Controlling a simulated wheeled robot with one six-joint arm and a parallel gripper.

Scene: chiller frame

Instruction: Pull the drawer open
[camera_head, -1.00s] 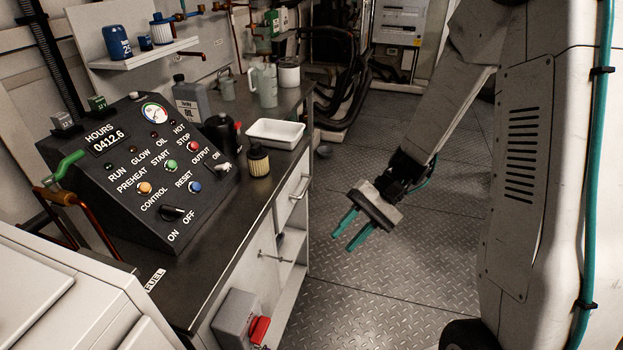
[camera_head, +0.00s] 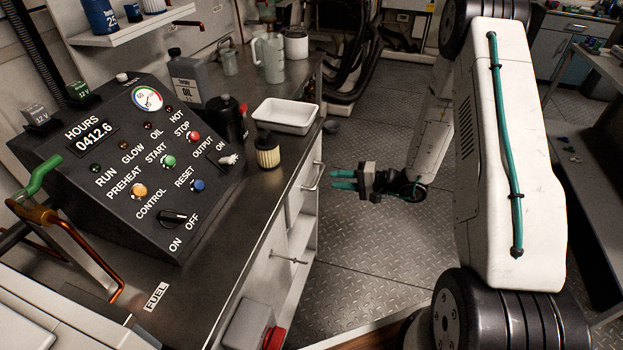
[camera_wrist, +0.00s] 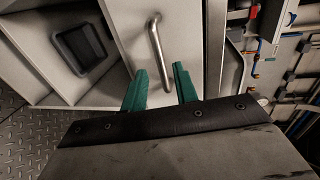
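The drawer (camera_head: 297,196) is in the front of the workbench, below the worktop, with a metal bar handle (camera_head: 313,177). In the wrist view the drawer front (camera_wrist: 133,25) and its curved bar handle (camera_wrist: 156,50) lie just ahead of my gripper (camera_wrist: 159,82). My gripper also shows in the head view (camera_head: 333,180), just right of the handle and pointing left at it. Its two teal fingers are apart and empty. The handle's lower part appears between the finger lines, but I cannot tell whether it is between the fingertips. The drawer looks closed.
A white tray (camera_head: 287,114), a filter (camera_head: 267,152) and an oil can (camera_head: 190,80) stand on the worktop (camera_head: 240,205). A small T-shaped handle (camera_head: 289,260) sticks out of the bench front below the drawer. The plate floor (camera_head: 385,245) beside the bench is clear.

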